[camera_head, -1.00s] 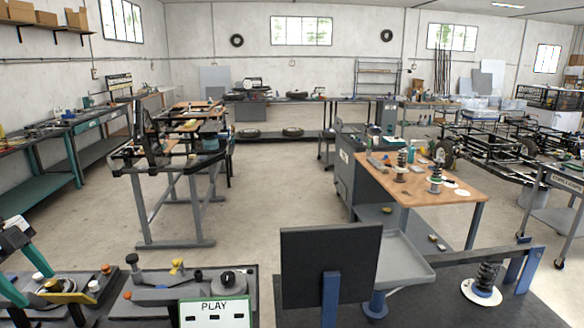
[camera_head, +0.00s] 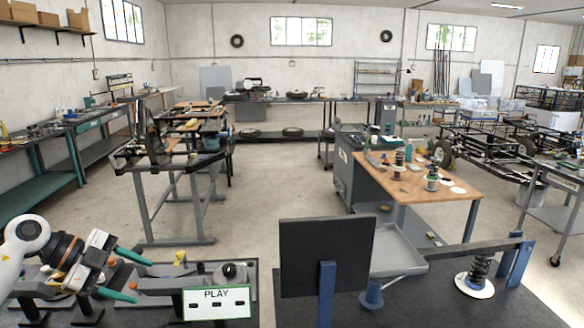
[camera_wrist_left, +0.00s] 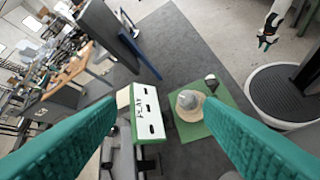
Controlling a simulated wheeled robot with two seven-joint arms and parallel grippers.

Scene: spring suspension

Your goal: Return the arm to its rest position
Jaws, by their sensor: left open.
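My left arm comes in at the lower left of the head view. Its left gripper (camera_head: 143,280) has two green fingers spread apart, pointing right, with nothing between them. The fingers are above the dark bench at the left of the white-and-green PLAY box (camera_head: 216,302). In the left wrist view, the open fingers (camera_wrist_left: 161,101) frame the PLAY box (camera_wrist_left: 146,112) and a pale round knob on a green plate (camera_wrist_left: 190,122). A white arm with green fingers, apparently my right gripper (camera_wrist_left: 266,40), shows small at the upper right; its opening is unclear.
A dark upright panel (camera_head: 326,258) stands right of the PLAY box. A spring on a white disc (camera_head: 475,284) stands farther right under a grey bar. A wooden-topped table (camera_head: 435,186) holds more springs. Open floor (camera_head: 285,195) lies beyond the bench.

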